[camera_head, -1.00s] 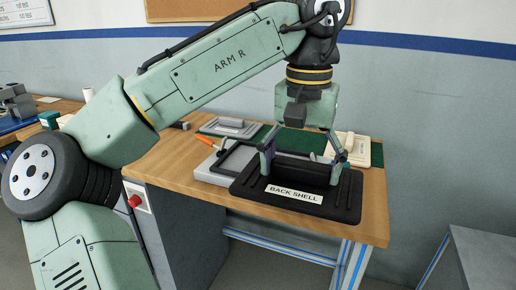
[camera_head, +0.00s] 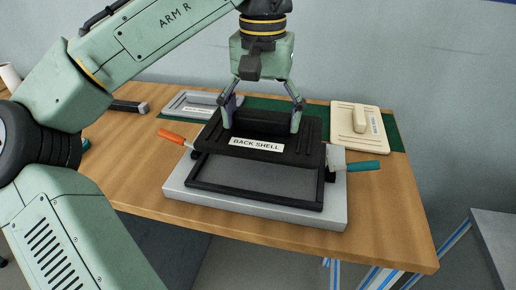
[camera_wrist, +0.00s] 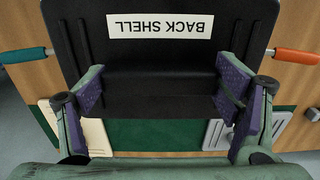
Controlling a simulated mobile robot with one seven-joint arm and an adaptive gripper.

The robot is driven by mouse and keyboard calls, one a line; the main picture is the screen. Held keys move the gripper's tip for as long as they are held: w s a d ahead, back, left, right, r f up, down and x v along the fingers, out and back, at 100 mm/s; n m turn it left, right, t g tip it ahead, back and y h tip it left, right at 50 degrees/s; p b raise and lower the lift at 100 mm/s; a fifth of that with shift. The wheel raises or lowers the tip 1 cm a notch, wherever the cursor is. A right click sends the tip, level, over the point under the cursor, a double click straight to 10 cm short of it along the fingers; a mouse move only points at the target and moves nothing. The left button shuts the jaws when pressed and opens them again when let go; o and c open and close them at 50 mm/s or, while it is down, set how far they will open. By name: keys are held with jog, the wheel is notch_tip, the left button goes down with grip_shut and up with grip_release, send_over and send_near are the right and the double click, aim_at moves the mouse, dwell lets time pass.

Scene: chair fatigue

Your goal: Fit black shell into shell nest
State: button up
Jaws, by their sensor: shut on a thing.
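The black shell (camera_head: 226,152) has a white BACK SHELL label and a raised block on top. My gripper (camera_head: 261,124) is shut on that block, one finger at each end. The shell nest (camera_head: 332,212) is a light grey base with a black rectangular frame around a grey recess. The shell appears over the rear part of the nest and hides it; the front of the frame is uncovered. I cannot tell whether the shell touches the frame. In the wrist view, the shell (camera_wrist: 160,60) fills the space between my gripper's fingers (camera_wrist: 160,92) and hides the nest.
An orange handle (camera_head: 172,136) and a teal handle (camera_head: 363,166) stick out at the nest's left and right. A cream shell (camera_head: 345,140) and a grey shell (camera_head: 185,103) lie behind on a green mat (camera_head: 393,133). The wooden table (camera_head: 390,215) is clear at right.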

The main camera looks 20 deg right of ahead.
aim_at(262, 115)
jog(key=shift+f, duration=3.45)
jog(key=shift+f, duration=0.15)
jog(key=o, duration=1.2)
notch_tip(262, 115, up, 12)
jog(key=shift+r+p, duration=0.2)
jog(key=shift+p, duration=0.2)
